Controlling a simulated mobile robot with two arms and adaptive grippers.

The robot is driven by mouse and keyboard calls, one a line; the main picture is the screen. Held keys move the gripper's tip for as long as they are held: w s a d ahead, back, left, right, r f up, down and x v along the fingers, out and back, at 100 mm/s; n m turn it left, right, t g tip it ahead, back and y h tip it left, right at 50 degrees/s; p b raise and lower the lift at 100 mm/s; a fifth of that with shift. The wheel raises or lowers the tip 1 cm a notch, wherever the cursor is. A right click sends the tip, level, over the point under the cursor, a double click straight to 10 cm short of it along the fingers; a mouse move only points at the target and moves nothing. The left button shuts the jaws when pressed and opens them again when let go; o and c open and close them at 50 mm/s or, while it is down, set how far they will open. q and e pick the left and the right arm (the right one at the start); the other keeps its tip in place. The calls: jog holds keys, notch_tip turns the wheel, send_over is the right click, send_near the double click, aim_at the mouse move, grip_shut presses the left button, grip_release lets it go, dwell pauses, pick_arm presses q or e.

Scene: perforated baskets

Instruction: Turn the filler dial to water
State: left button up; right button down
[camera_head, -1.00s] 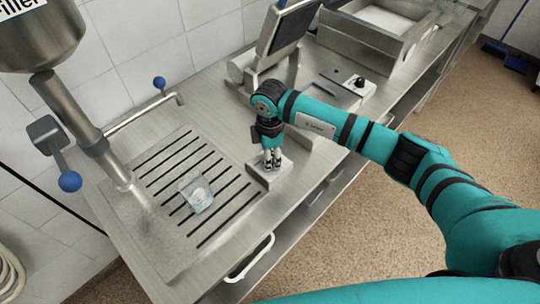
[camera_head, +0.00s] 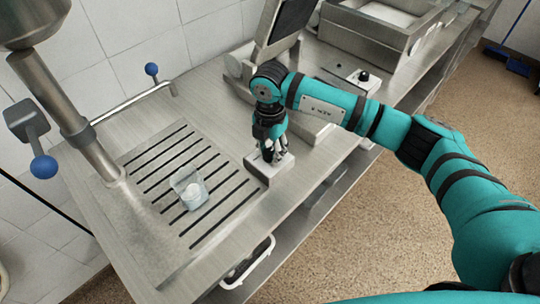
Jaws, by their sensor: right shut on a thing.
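The filler dial sits on a small grey control box (camera_head: 268,171) on the steel counter, at the right end of the slotted drain plate. My right gripper (camera_head: 273,158) points down over this box and is shut on the dial, which its fingers mostly hide. I cannot read the dial's setting. The steel filler (camera_head: 62,100), a hopper with a slanting pipe, stands at the left. My left gripper is not in view.
A clear container (camera_head: 190,187) with something pale in it stands on the slotted drain plate (camera_head: 150,215). Blue-knobbed levers (camera_head: 43,167) are at the left. A tilted screen (camera_head: 285,25) and a second box with a black knob (camera_head: 363,76) are behind my arm.

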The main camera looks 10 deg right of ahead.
aim_at(270, 151)
jog(key=n+b, duration=0.5)
jog(key=n, duration=0.1)
jog(key=shift+f+b, duration=0.15)
jog(key=shift+b, duration=0.15)
jog(key=shift+r+n+b, duration=0.2)
jog(key=shift+n+b, duration=1.05)
jog(key=shift+n, duration=0.45)
jog(key=c, duration=0.9)
grip_release()
jog(key=shift+c, duration=0.2)
notch_tip(270, 151, up, 12)
